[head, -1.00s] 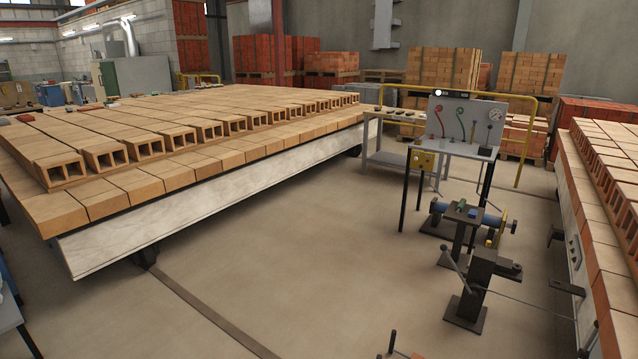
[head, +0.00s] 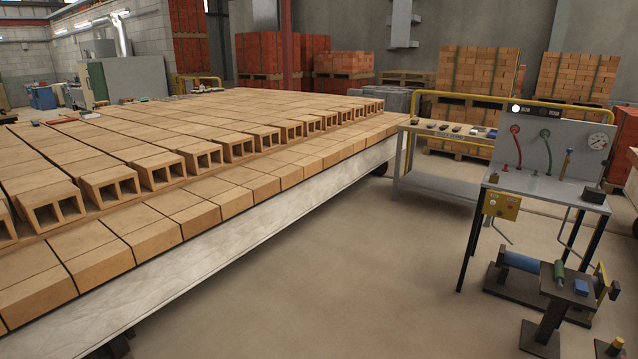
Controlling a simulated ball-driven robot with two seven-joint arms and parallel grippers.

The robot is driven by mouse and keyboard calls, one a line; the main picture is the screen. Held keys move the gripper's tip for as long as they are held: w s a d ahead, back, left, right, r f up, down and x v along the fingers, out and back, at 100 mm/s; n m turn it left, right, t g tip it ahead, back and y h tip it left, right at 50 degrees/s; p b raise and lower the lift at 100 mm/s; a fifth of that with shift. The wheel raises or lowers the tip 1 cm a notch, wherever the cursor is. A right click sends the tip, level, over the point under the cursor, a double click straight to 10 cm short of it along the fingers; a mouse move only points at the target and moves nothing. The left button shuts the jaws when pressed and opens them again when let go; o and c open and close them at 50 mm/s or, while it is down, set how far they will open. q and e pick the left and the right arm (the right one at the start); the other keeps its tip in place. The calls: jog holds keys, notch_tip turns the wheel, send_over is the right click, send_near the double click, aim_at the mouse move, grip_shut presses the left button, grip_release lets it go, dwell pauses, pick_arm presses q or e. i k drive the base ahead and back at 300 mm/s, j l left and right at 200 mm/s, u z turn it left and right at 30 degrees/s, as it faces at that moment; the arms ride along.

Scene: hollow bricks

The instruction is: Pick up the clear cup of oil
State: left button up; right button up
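I cannot make out a clear cup of oil in the head view. A side table (head: 446,186) behind the control stand holds several small dark and light items (head: 458,129), too small to identify. Neither of my grippers is in the picture.
A long kiln car of hollow bricks (head: 180,168) fills the left. A control stand (head: 541,196) with hoses and a gauge stands at right, with a vise-like device (head: 565,285) before it. A yellow rail (head: 470,95) and brick pallets (head: 490,70) stand behind. Floor (head: 370,270) between is clear.

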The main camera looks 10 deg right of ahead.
aim_at(532, 181)
jog(key=i+l+z, duration=0.1)
jog(key=i+z, duration=0.35)
jog(key=i, duration=0.2)
jog(key=i+j+z, duration=0.1)
jog(key=i+z, duration=0.3)
jog(key=i, duration=0.2)
jog(key=i+j+z, duration=0.3)
jog(key=i+z, duration=0.15)
jog(key=i, duration=0.15)
jog(key=i+z, duration=0.35)
jog(key=i, duration=1.45)
